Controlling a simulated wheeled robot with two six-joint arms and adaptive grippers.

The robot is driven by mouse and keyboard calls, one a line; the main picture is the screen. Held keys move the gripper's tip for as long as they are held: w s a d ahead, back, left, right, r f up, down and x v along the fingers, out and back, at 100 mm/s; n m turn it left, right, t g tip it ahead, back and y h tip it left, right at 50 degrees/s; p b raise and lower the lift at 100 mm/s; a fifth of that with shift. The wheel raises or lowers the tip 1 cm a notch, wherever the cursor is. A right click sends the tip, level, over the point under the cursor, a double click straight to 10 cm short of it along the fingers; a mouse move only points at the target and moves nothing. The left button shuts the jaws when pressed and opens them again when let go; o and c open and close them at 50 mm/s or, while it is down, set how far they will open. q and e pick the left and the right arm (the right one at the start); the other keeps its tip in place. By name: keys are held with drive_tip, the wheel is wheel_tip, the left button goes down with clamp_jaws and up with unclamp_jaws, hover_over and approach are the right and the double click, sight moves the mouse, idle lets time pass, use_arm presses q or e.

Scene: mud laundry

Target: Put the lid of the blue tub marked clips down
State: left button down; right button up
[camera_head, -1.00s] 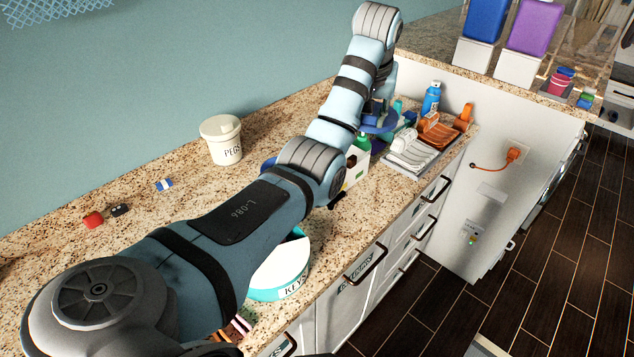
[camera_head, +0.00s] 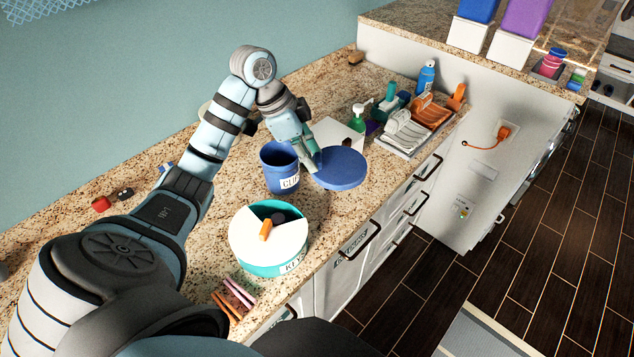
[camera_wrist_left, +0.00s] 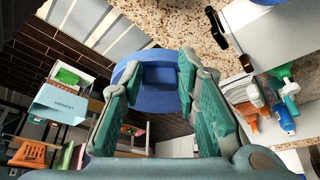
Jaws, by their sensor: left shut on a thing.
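The blue tub (camera_head: 280,172) stands upright on the counter with its top open; its white label is partly visible and reads "CLI". The round blue lid (camera_head: 342,168) is apart from the tub, just to its right in the head view. My left gripper (camera_head: 316,164) is shut on the near-left edge of the lid. In the left wrist view the lid (camera_wrist_left: 157,92) shows between the fingers, with dark floor behind it. The exact height of the lid over the counter is hard to tell. My right gripper is not in view.
A round teal-and-white KEYS container (camera_head: 268,243) stands in front of the tub. A white box (camera_head: 335,136) and green bottle (camera_head: 357,122) stand behind the lid. A tray (camera_head: 408,140) of brushes is farther right. The counter's front edge is close.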

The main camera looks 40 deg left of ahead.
use_arm(q)
wheel_tip(320, 180, down, 15)
drive_tip(key=b, duration=0.7)
drive_tip(key=shift+w+f, duration=0.1)
wheel_tip(320, 180, down, 4)
drive_tip(key=b, duration=0.5)
drive_tip(key=shift+r, duration=0.3)
drive_tip(key=c, duration=1.5)
unclamp_jaws()
drive_tip(key=shift+f, duration=0.15)
